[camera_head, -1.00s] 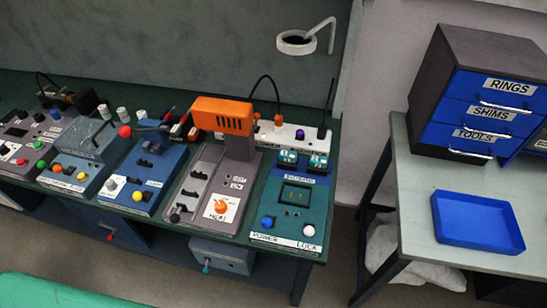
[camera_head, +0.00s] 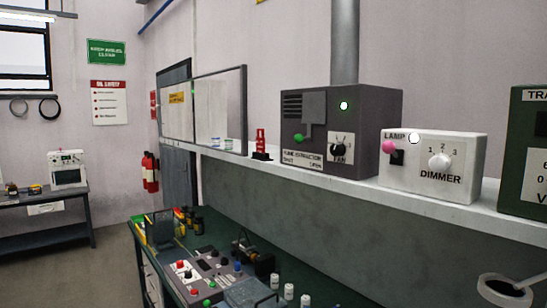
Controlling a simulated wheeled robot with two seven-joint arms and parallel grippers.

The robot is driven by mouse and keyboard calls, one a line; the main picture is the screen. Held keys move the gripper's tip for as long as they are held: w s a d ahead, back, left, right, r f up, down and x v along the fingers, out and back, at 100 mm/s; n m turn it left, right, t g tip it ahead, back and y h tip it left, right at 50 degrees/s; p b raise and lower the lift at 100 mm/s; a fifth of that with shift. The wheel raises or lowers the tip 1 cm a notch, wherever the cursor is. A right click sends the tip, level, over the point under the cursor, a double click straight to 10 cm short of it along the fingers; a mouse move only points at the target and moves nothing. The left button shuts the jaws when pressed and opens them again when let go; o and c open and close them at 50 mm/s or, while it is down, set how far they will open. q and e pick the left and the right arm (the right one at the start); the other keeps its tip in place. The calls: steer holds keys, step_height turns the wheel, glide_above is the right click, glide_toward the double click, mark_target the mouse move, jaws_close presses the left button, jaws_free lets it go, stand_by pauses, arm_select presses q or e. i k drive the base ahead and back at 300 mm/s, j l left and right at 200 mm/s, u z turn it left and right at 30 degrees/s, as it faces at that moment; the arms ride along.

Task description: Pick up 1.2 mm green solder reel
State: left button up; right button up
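I cannot make out a green solder reel for certain in this view. At the far end of the green-topped workbench (camera_head: 225,237) stands a small dark stand (camera_head: 160,231) with green and yellow parts, too small to tell what it holds. Several small dark bottles with yellow or orange parts (camera_head: 188,218) stand beside it. Neither of my grippers is in view.
A wall shelf (camera_head: 300,175) above the bench carries a grey fume extractor box (camera_head: 368,125), a white dimmer box (camera_head: 433,165) and a red item (camera_head: 260,145). Another table (camera_head: 45,205) stands far left. A fire extinguisher (camera_head: 149,171) hangs beyond. The floor at left is clear.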

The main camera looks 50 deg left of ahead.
mark_target(228, 144)
steer(key=u, duration=1.8)
steer(key=i+j, duration=0.15)
steer(key=j, duration=0.15)
steer(key=i+j, duration=0.25)
steer(key=j, duration=0.3)
steer(key=i+j, duration=0.2)
steer(key=i+j+z, duration=0.1)
steer(key=j, duration=0.3)
steer(key=i+j, duration=0.3)
steer(key=i+j+z, duration=0.15)
steer(key=j, duration=0.25)
steer(key=i+j, duration=0.25)
steer(key=i+j+z, duration=0.1)
steer(key=j, duration=0.3)
steer(key=i, duration=0.05)
